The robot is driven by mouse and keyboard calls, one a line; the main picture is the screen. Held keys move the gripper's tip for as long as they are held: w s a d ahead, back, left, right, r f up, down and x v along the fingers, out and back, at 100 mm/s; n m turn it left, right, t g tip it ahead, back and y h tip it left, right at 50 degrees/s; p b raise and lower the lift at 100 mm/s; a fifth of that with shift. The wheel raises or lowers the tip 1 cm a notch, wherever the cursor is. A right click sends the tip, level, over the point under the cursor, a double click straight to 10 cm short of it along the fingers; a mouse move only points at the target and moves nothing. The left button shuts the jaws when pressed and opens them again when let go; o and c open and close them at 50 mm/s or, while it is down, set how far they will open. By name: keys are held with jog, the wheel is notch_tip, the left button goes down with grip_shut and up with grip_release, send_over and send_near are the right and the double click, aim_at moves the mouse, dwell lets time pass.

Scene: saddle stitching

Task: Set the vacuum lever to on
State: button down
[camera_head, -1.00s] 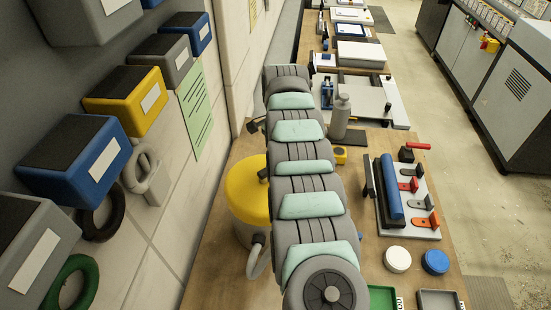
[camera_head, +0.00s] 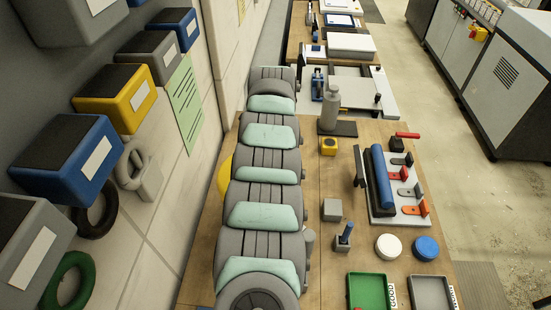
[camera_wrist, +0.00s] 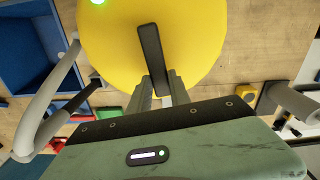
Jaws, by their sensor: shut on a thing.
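The yellow round top of the vacuum canister (camera_wrist: 205,45) fills the upper middle of the wrist view. A black lever (camera_wrist: 149,45) lies across it. My gripper (camera_wrist: 164,88) is shut on the near end of the lever, with a grey finger on each side. A green light (camera_wrist: 97,2) glows at the top's far edge. In the head view only a yellow sliver of the canister (camera_head: 224,182) shows left of my arm. My arm hides the lever and my gripper there.
A grey hose (camera_wrist: 52,98) curves beside the canister. On the bench to the right of my arm stand a grey bottle (camera_head: 330,108), a grey block (camera_head: 332,210), a green tray (camera_head: 349,290) and a grey tray (camera_head: 415,297). Wall bins (camera_head: 70,155) line the left.

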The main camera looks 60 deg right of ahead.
jog(key=shift+s+a+m+b, duration=0.2)
jog(key=shift+a+m+b, duration=0.35)
jog(key=shift+m, duration=0.45)
jog(key=shift+d, duration=0.1)
jog(key=c, duration=1.2)
grip_release()
notch_tip(320, 180, up, 11)
jog(key=b, duration=0.2)
jog(key=shift+f, duration=0.1)
